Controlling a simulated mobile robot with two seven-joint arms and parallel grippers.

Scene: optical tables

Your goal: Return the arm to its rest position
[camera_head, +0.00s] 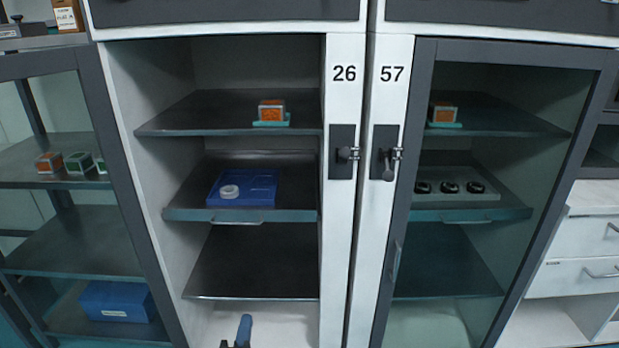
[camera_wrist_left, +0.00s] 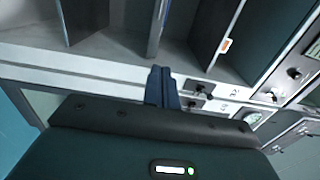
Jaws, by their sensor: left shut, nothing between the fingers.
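My left gripper (camera_head: 244,330) shows at the bottom edge of the head view, in front of the white lower part of cabinet 26 (camera_head: 334,230). Its blue fingers are together with nothing between them. In the left wrist view the same fingers (camera_wrist_left: 161,86) point up the picture, with cabinet panels and latches beyond. Most of the left arm is outside the head view. My right gripper is in neither view.
Cabinet 26 stands open, its glass door (camera_head: 115,190) swung left. Inside are an orange box (camera_head: 271,111) and a blue tray (camera_head: 262,188) with a white ring (camera_head: 229,191). Cabinet 57's glass door (camera_head: 455,270) looks shut. Latches (camera_head: 342,152) project from the posts.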

